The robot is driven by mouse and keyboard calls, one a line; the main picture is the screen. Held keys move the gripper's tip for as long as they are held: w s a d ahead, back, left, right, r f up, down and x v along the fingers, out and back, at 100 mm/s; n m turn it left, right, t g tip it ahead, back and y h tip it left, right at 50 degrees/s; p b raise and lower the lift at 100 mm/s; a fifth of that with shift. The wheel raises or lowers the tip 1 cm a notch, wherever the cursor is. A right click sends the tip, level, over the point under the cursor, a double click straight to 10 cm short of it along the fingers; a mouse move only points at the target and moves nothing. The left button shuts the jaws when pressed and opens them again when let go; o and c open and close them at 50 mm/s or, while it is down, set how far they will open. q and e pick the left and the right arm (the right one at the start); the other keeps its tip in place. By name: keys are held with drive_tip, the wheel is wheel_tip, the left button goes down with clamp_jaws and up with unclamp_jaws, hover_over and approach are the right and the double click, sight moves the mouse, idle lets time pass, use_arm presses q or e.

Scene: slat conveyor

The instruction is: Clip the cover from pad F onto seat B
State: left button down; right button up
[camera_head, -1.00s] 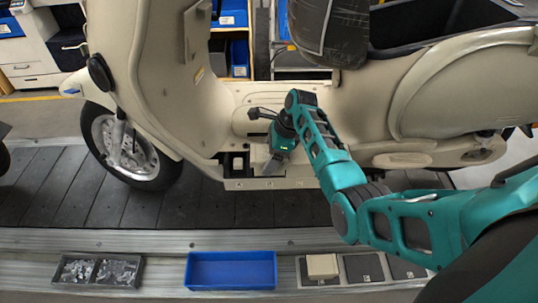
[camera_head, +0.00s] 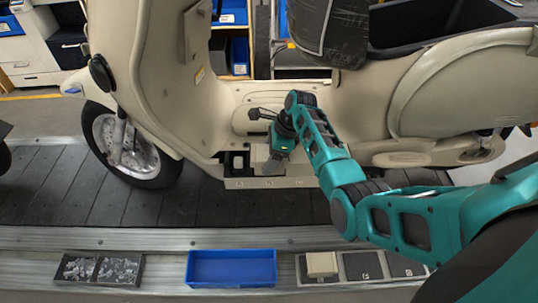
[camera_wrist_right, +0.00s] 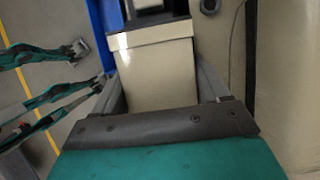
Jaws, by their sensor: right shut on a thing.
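My right gripper (camera_head: 272,164) is over the scooter's footboard, pointing down. It is shut on a cream box-shaped cover (camera_wrist_right: 157,72), which sits between the two grey fingers in the right wrist view. The cover's far edge is at a dark opening there; I cannot tell whether it touches or is seated. A dark recess (camera_head: 238,162) in the footboard's edge is just left of the gripper in the head view. No letter for seat B is readable. Another cream cover (camera_head: 321,263) lies on the left one of the pads at the front. My left gripper is not in view.
The cream scooter (camera_head: 430,100) stands on the dark slat conveyor (camera_head: 120,205). At the front lie an empty blue tray (camera_head: 232,283), a dark tray of small metal parts (camera_head: 98,283), and bare dark pads (camera_head: 362,262). A thin dark cable is beside the gripper.

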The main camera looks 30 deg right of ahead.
drive_tip(key=shift+f+p, duration=0.1)
drive_tip(key=shift+p, duration=0.25)
idle(0.4)
drive_tip(key=o, duration=1.2)
drive_tip(key=shift+c, duration=0.2)
drive_tip(key=shift+w+d+r, duration=0.1)
drive_tip(key=shift+r, duration=0.1)
